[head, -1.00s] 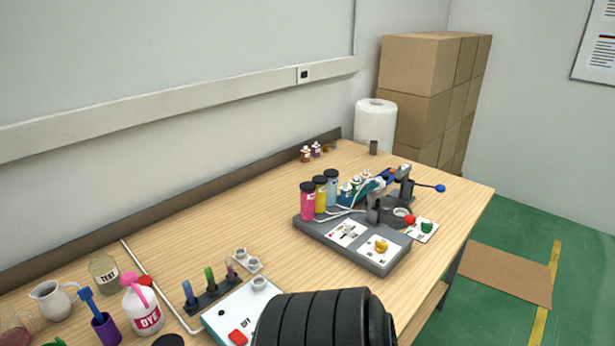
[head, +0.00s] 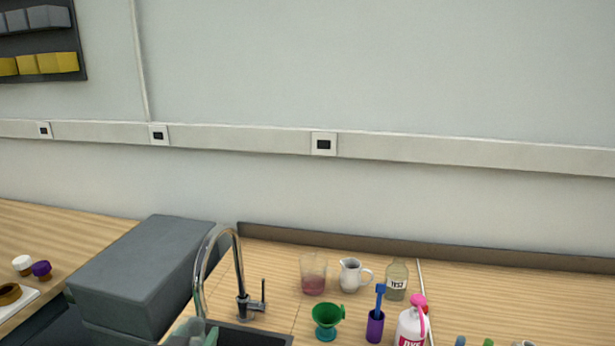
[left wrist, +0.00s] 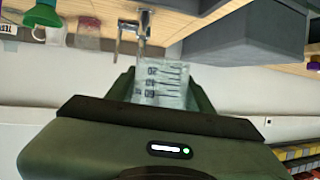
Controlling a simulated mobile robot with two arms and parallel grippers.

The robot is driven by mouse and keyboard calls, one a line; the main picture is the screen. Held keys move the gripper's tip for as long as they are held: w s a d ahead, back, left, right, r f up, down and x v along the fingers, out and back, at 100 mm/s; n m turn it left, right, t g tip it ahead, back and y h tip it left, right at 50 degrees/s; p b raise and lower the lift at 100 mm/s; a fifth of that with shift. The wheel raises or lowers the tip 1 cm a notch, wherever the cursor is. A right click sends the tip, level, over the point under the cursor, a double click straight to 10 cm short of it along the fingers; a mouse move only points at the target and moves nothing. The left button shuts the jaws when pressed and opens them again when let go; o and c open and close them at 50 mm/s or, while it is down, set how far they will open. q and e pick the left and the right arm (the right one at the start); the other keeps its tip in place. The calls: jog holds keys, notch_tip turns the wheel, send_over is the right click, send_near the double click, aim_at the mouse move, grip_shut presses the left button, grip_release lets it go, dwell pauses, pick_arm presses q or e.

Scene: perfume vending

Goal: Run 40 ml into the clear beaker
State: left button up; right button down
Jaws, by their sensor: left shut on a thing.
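My left gripper (left wrist: 160,92) is shut on the clear beaker (left wrist: 165,84), which has dark graduation marks and shows between the green fingers in the left wrist view. No liquid level can be made out in it. In the head view my left gripper (head: 196,334) is at the bottom edge, partly cut off, by the foot of the chrome tap's (head: 238,262) curved spout. In the left wrist view the tap (left wrist: 135,28) appears upside down just beyond the beaker. Whether water runs cannot be told. My right gripper is not in view.
A dark sink (head: 258,337) lies under the tap. To its right stand a green funnel cup (head: 327,317), a glass with pink liquid (head: 313,283), a white jug (head: 350,276), a TEST jar (head: 397,283), a purple cup (head: 375,327) and a dye bottle (head: 411,327). A grey box (head: 140,275) stands left.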

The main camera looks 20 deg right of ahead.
pick_arm(q)
jog(key=s+a+r+n+y, duration=0.2)
jog(key=s+a+r, duration=0.2)
jog(key=a+r, duration=0.4)
jog(key=s+a+r+n+t+y, duration=0.1)
jog(key=s+a+r, duration=0.3)
jog(key=a+r, duration=0.4)
jog(key=shift+s+a+r+n+y, duration=0.15)
jog(key=shift+s+a+n+y, duration=0.15)
jog(key=shift+a+n+y, duration=0.4)
